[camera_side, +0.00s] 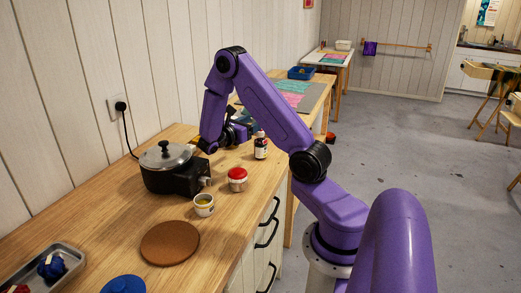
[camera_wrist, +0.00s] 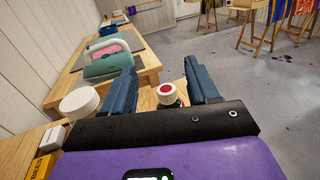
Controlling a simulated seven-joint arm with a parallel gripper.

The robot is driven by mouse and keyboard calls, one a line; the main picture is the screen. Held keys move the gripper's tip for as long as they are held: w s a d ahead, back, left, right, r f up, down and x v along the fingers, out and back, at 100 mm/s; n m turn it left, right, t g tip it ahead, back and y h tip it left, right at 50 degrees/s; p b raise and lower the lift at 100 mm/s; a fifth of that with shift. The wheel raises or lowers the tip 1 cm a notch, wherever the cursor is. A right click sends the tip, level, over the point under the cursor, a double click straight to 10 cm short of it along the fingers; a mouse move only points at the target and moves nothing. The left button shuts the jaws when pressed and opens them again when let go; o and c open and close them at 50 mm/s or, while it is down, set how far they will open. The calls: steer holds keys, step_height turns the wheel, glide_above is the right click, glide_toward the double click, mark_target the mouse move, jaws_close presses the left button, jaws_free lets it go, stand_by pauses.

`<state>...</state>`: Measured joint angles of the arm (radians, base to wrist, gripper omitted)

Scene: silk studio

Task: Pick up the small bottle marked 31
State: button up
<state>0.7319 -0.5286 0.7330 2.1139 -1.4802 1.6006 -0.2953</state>
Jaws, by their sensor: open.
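A small dark bottle (camera_side: 261,149) with a pale label stands upright on the wooden counter in the side view. No number on it can be read. My gripper (camera_wrist: 163,84) is open with nothing held. In the side view my gripper (camera_side: 238,130) is left of the bottle, partly hidden by its own wrist. Whether the fingers stand around the bottle or short of it, I cannot tell.
A lidded pot (camera_side: 166,157) on a black heater, a red-lidded jar (camera_side: 238,178) and a small cup (camera_side: 204,206) stand nearby. A brown round mat (camera_side: 170,243) lies in front. The counter's right edge is close to the bottle.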

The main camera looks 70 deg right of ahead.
mark_target(258, 133)
steer(key=shift+s+f, duration=0.1)
steer(key=shift+f, duration=2.6)
steer(key=shift+x, duration=2.45)
steer(key=shift+r, duration=0.1)
jaws_close()
